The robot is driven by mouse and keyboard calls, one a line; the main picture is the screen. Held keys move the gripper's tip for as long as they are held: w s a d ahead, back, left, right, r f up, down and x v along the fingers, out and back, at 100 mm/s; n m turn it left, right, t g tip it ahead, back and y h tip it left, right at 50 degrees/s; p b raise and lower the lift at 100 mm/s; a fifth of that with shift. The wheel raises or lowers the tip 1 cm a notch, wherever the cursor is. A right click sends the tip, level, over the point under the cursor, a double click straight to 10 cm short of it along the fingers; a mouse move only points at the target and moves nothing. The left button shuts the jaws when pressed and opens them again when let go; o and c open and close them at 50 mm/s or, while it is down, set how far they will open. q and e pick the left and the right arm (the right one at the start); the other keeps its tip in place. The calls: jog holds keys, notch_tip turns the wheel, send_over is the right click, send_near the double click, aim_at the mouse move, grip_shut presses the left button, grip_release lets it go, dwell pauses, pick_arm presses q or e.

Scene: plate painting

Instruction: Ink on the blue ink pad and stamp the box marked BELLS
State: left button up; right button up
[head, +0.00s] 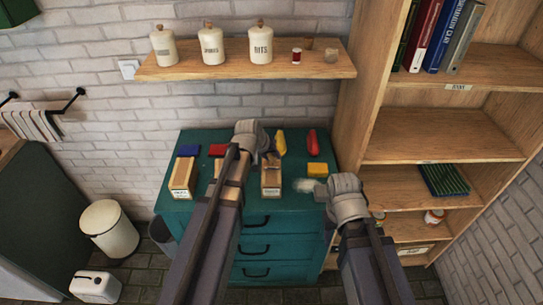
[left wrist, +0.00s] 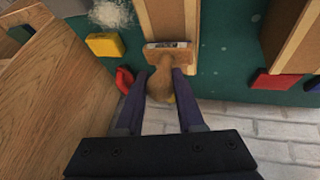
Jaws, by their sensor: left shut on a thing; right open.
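My left gripper (head: 267,157) is shut on a wooden stamp (left wrist: 164,68), seen between the fingers (left wrist: 160,85) in the left wrist view. The stamp's block end is close to a wooden box (head: 271,179); I cannot tell if they touch. The blue ink pad (head: 188,150) lies at the cabinet's back left. Another box (head: 181,176) stands in front of it. A middle box (head: 215,172) is partly hidden by my left arm. The box labels are too small to read for sure. My right gripper (head: 327,193) is open at the cabinet's right edge; its fingers are hard to see.
A red pad (head: 218,150) lies beside the blue one. A yellow pad (head: 317,170) and a pale fuzzy wad (head: 305,185) lie at the right. Yellow (head: 281,142) and red (head: 313,142) objects stand at the back. A shelf unit (head: 362,90) rises right of the teal cabinet (head: 265,208).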

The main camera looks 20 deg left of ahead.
pick_arm(q)
jog(key=shift+f+b, duration=0.55)
dwell(1.8)
notch_tip(320, 180, up, 7)
jog(key=p, duration=0.7)
jog(key=shift+f, duration=0.1)
dwell(0.8)
